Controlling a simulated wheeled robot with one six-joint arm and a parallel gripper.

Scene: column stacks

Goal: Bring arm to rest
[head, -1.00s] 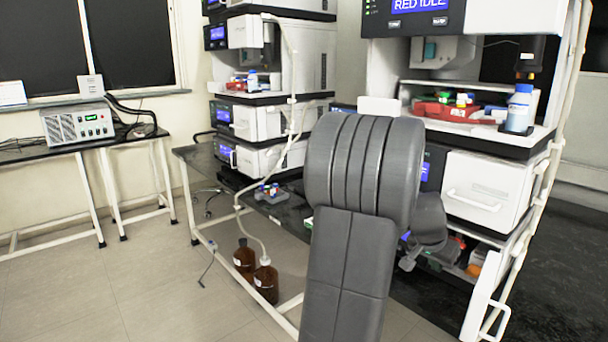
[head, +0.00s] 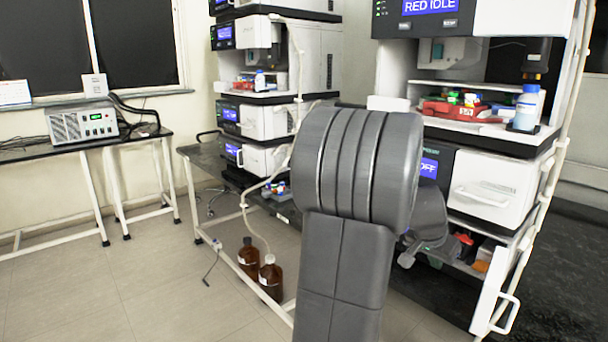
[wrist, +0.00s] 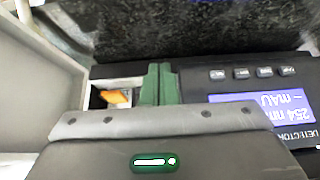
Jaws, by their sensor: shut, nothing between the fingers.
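My gripper (wrist: 160,84) shows in the wrist view with its two green fingers pressed together and nothing between them. They stand in front of a dark detector module (wrist: 285,115), whose blue display and row of buttons appear upside down. Any gap between fingertips and module cannot be judged. In the head view my grey arm is folded up large in the middle, and the fingers are hidden behind it.
The right instrument stack (head: 490,190) stands close behind my arm, with an open lower door (head: 497,300), a red tray (head: 455,111) and a blue-capped bottle (head: 527,107). Brown bottles (head: 270,278) stand under the left bench. Open floor (head: 120,280) lies at left.

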